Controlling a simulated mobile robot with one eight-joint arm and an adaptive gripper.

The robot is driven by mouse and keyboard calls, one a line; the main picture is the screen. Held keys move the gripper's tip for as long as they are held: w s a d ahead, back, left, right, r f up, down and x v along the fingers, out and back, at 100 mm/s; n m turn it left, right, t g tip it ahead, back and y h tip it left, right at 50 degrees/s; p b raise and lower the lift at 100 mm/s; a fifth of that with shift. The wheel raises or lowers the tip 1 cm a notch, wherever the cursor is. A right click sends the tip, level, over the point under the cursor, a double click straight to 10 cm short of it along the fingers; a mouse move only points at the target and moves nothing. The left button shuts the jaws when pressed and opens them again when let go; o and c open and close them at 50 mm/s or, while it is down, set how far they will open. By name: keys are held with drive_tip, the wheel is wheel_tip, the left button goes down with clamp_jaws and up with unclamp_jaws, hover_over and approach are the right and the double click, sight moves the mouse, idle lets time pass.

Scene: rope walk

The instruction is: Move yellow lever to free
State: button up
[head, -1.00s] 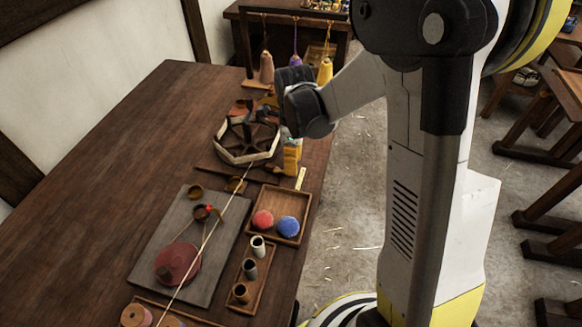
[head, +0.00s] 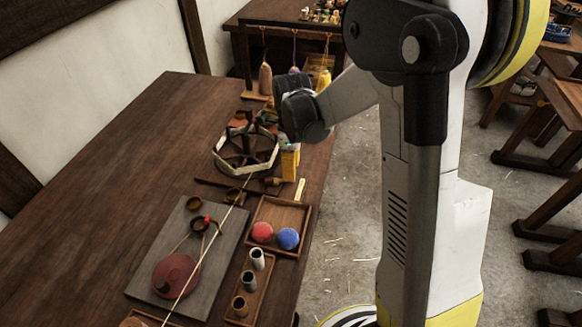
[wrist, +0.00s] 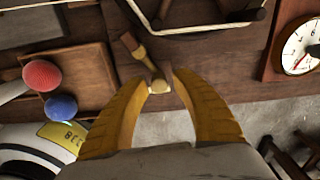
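My gripper's yellow fingers (wrist: 163,82) reach down at the table's right edge, and they also show in the head view (head: 290,162). In the wrist view a small pale yellow knob (wrist: 158,87) lies between the fingertips, and a tan and brown piece (wrist: 134,47) extends up and left from it. This looks like the yellow lever, but I cannot tell its setting. Whether the fingertips press on the knob is unclear. In the head view my wrist and fingers hide most of that spot. A cream strip (head: 299,189) lies just nearer on the table edge.
A hexagonal pale-rimmed frame (head: 245,163) stands left of my gripper. A wooden tray (head: 268,211) holds a red ball (head: 262,232) and a blue ball (head: 288,238). A white dial (wrist: 300,46) sits to the right in the wrist view. The table's left side is clear.

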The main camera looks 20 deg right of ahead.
drive_tip(key=shift+r+p, duration=2.45)
drive_tip(key=shift+r, duration=1.05)
